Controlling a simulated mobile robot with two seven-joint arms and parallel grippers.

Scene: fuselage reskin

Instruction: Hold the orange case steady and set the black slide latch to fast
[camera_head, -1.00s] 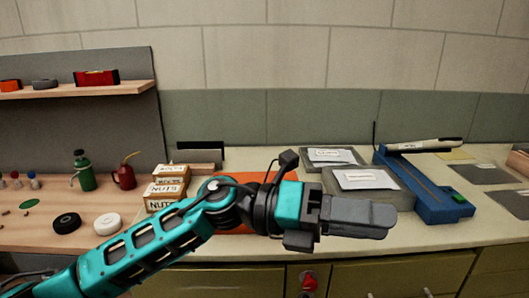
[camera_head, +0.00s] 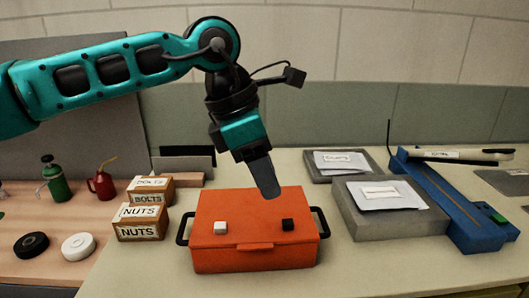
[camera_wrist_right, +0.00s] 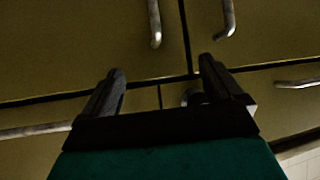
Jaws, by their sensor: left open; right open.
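The orange case (camera_head: 255,259) sits shut on the counter in the head view, with black handles at its left and right ends. A black slide latch (camera_head: 288,224) is on the right of its lid and a white one (camera_head: 220,228) on the left. My left gripper (camera_head: 270,192) points down over the back of the lid, right of its middle; I cannot tell whether it touches the lid. It is open, though side-on its fingers overlap. My right gripper (camera_wrist_right: 160,85) is open and empty in the right wrist view, facing cabinet fronts.
Boxes marked nuts and bolts (camera_head: 139,222) stand left of the case. Cabinet handles (camera_wrist_right: 154,22) are near my right gripper. Counter in front of the bins is clear.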

